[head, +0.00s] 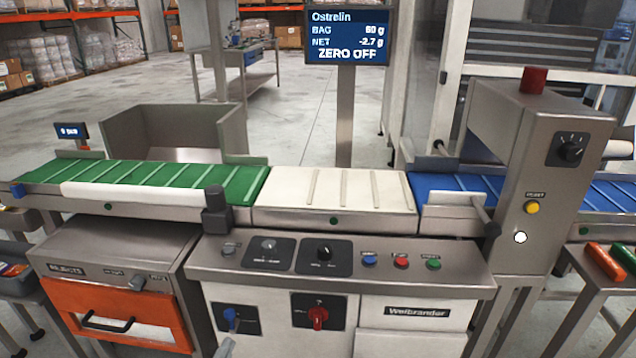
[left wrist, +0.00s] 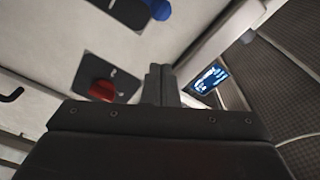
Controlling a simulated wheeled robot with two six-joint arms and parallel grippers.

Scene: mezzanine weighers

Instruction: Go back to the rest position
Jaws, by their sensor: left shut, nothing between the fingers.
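My left gripper (left wrist: 160,85) shows in the left wrist view with its two dark fingers together and nothing between them. It is near the front of the weigher cabinet, whose red knob (left wrist: 102,90) and blue knob (left wrist: 158,9) show at the upper left there. The fingers look clear of both knobs. In the head view only a small pale piece at the bottom edge may be part of my left arm; its fingers cannot be made out. My right gripper is in neither view.
The weigher cabinet (head: 408,329) stands close in front, under green (head: 150,180), white (head: 335,190) and blue (head: 450,183) belts. A display (head: 347,37) reads net -2.7 g, ZERO OFF. An orange-fronted rejects box (head: 125,318) is at left, a side table (head: 598,288) with packets at right.

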